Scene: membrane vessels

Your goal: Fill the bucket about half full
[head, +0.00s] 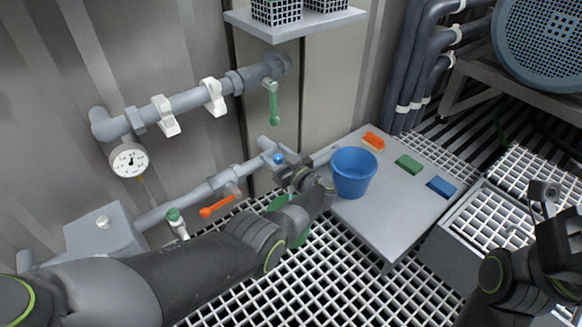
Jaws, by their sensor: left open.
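The blue bucket (353,176) stands upright on a low grey table; its inside looks blue and I cannot tell whether it holds water. My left gripper (291,168) is open, just left of the bucket and close to a blue knob (278,158) at the end of the lower pipe. I cannot tell whether it touches the knob; the gripper and wrist hide part of the fitting. My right gripper (551,196) is at the far right, away from the bucket, and its jaws are unclear.
An orange-handled valve (218,206) and a green-handled valve (272,103) sit on the pipes, with a gauge (129,160) at left. The low table (388,212) also bears orange, green (409,164) and blue blocks (441,187). A grey crate (461,250) stands right of it.

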